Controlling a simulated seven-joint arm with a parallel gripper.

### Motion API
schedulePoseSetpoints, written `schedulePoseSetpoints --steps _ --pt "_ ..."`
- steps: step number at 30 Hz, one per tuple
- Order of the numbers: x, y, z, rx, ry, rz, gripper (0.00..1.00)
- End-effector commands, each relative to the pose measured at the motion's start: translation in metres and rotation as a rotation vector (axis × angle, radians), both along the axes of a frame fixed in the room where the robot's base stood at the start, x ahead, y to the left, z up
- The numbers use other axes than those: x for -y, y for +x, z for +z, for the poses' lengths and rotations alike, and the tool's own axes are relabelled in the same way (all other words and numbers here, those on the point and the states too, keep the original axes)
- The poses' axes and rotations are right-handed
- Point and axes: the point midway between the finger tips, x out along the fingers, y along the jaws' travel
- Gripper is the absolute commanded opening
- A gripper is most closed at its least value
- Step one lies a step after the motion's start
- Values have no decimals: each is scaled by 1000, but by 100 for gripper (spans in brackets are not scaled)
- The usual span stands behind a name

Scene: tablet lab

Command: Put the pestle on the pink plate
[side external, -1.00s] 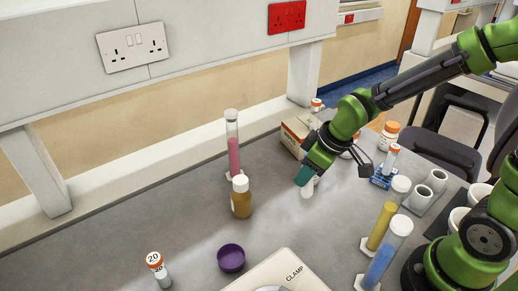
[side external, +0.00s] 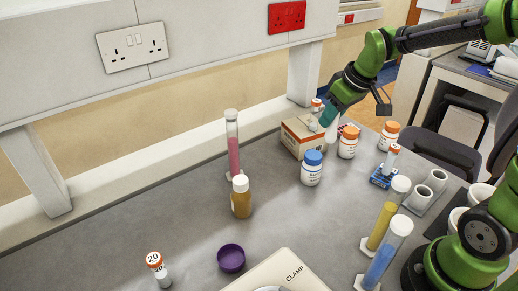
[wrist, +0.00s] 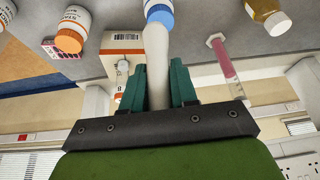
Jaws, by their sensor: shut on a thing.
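My gripper (side external: 334,108) is shut on the white pestle (side external: 330,131), which hangs below the fingers, in front of a cardboard box in the side view. In the wrist view, the pestle (wrist: 156,50) stands between the two teal fingers of my gripper (wrist: 158,84). A small pink plate with holes (wrist: 62,48) lies beside an orange-capped bottle in the wrist view. In the side view only a bit of the pink plate (side external: 344,127) shows behind the pestle and bottle. The pestle is apart from the plate in the wrist view.
The cardboard box (side external: 304,139), a blue-capped bottle (side external: 311,170) and an orange-capped bottle (side external: 348,143) stand close around the pestle.

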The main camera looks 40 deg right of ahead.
Motion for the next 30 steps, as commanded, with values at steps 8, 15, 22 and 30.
schedulePoseSetpoints --steps 8,15,22,30 --pt "122 1 -2 -4 -5 -296 0" --pt "178 -12 -3 -9 -16 -429 0" --pt "190 -17 -32 -14 -18 -460 0" --pt "190 -16 -75 -12 -18 -459 0"
